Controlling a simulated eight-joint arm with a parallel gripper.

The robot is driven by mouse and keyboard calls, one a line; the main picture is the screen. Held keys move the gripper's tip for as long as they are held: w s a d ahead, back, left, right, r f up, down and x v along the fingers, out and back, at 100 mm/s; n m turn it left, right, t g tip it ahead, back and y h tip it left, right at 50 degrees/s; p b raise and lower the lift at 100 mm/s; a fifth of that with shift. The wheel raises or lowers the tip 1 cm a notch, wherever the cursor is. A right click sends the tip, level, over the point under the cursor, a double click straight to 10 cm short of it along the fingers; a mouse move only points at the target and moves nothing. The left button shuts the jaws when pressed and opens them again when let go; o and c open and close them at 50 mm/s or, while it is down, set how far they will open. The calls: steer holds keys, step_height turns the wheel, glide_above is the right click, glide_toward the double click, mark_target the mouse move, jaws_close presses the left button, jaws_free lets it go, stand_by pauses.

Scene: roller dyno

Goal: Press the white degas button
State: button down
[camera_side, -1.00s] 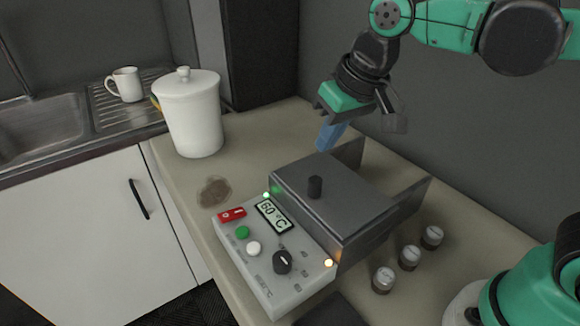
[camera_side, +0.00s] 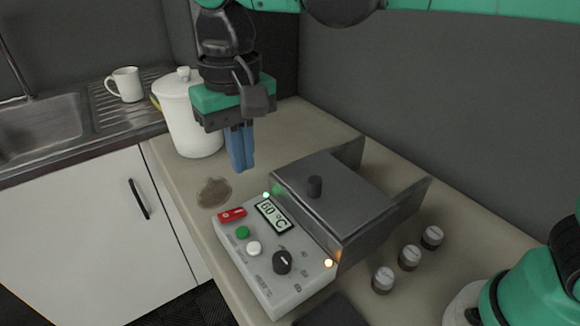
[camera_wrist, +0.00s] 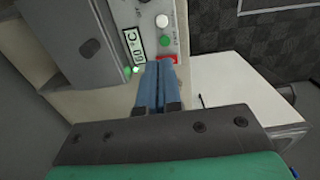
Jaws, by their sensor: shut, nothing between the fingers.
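The white degas button (camera_side: 254,248) is a small round button on the sloped control panel (camera_side: 290,297) of the grey machine. It sits between the green button (camera_side: 242,232) and the black knob (camera_side: 282,262). It also shows near the top of the wrist view (camera_wrist: 162,21). My gripper (camera_side: 242,168) points down with its blue fingers together and empty. It is above the counter, behind the panel's red switch (camera_side: 232,215), and apart from the button. In the wrist view the fingertips (camera_wrist: 159,64) appear just below the red switch.
The panel display (camera_side: 273,216) reads 60 °C. A dark lid (camera_side: 330,205) with a knob covers the machine's bath. A white canister (camera_side: 190,120) stands behind my gripper. Several small jars, including one near the front (camera_side: 383,280), stand at the right. A brown stain (camera_side: 214,192) marks the counter.

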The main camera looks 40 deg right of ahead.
mark_target(253, 242)
step_height(253, 242, down, 14)
stand_by(0.6)
steer(key=shift+f, duration=0.1)
steer(key=shift+f, duration=0.8)
step_height(253, 242, up, 15)
stand_by(0.3)
steer(key=shift+f, duration=0.1)
stand_by(0.4)
